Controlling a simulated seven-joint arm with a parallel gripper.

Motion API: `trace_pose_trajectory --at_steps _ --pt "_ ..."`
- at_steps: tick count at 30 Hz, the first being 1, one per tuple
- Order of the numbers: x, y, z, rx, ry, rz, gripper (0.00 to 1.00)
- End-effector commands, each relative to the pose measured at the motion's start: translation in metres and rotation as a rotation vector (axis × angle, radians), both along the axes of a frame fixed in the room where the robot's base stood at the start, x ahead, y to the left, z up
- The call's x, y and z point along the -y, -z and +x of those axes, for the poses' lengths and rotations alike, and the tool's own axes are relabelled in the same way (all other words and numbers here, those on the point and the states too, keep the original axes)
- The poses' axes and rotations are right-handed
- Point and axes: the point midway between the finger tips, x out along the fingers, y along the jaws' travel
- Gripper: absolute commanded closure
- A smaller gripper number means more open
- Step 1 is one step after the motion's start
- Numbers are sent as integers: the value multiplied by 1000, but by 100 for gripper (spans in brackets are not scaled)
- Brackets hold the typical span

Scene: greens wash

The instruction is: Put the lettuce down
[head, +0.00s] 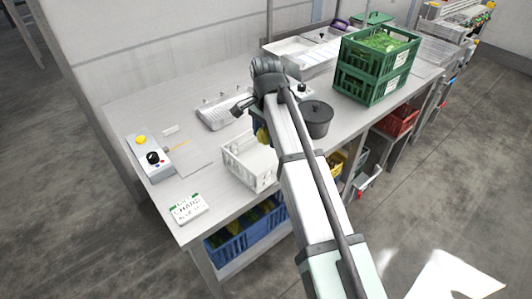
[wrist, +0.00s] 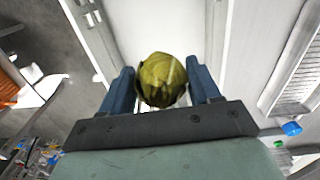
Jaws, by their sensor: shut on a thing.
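The lettuce (wrist: 162,80) is a round, yellow-green head. In the wrist view it sits between the two blue fingers of my gripper (wrist: 162,84), which is shut on it. In the head view my arm hides most of the gripper. Only a small yellowish patch of the lettuce (head: 261,134) shows beside the arm, just above the far side of a white crate (head: 236,174). The wrist view shows a plain white surface beyond the lettuce. I cannot tell how far the lettuce is from it.
A dark pot (head: 317,121) stands right of my arm. Two stacked green crates (head: 362,83) hold greens at the back right. A white drain rack (head: 224,112) lies behind the white crate. A control box (head: 150,156) and a chard sign (head: 188,208) are at left, with bare steel counter between.

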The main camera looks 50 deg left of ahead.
Motion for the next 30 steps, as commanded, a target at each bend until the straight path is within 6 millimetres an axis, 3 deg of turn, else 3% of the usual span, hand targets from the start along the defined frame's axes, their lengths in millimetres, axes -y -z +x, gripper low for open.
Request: trace_pose_trajectory --at_steps 4,18,30 --pt "1 25 0 -1 0 -1 70" --pt "0 69 0 -1 0 -1 70" --pt "0 74 0 0 0 0 70"
